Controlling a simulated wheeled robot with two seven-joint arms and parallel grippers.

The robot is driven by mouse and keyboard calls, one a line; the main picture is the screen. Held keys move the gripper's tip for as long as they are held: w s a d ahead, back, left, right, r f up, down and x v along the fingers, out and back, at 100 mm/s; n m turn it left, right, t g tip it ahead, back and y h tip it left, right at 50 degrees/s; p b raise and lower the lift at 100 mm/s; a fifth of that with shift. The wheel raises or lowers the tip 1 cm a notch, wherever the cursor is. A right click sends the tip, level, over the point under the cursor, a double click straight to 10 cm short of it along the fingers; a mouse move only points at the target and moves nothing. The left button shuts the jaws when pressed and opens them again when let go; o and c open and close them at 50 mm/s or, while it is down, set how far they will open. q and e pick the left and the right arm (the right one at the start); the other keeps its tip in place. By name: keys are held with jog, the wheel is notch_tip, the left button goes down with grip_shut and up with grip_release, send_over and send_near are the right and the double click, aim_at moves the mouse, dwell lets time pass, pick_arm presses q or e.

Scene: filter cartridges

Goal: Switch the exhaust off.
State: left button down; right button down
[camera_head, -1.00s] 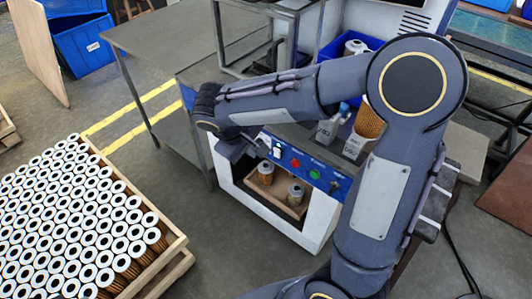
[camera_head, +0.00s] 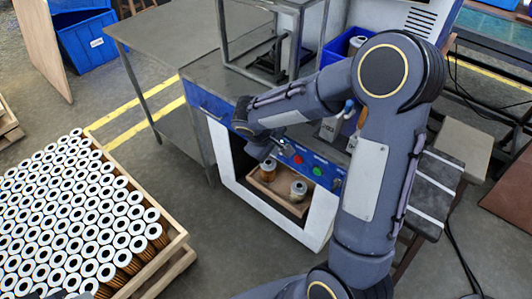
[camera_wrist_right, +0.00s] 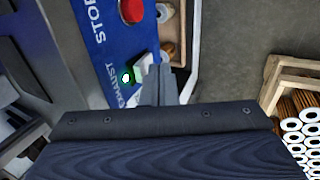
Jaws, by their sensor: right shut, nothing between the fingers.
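The blue control panel (camera_head: 328,176) is on the front of the white machine. In the right wrist view it carries the word EXHAUST (camera_wrist_right: 128,95), a lit green lamp (camera_wrist_right: 126,77) and a white switch (camera_wrist_right: 143,63) beside it. A red button (camera_wrist_right: 131,11) sits by the word STOP. My right gripper (camera_head: 268,151) is at the panel's left part in the head view. In the wrist view its shut fingertips (camera_wrist_right: 160,72) are right at the white switch and partly cover it. I cannot tell whether they touch.
A wooden tray with filter cartridges (camera_head: 298,190) sits in the opening below the panel. A large crate of filters (camera_head: 168,262) stands on the floor at left. A grey table (camera_head: 150,30) and a metal frame (camera_head: 222,40) stand behind. Open floor lies between crate and machine.

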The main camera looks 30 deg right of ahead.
jog(key=shift+w+d, duration=0.1)
jog(key=shift+d, duration=0.15)
jog(key=shift+w+d+r, duration=0.15)
jog(key=shift+d, duration=0.2)
jog(key=shift+r, duration=0.1)
jog(key=shift+r+p, duration=0.45)
jog(key=shift+r, duration=0.25)
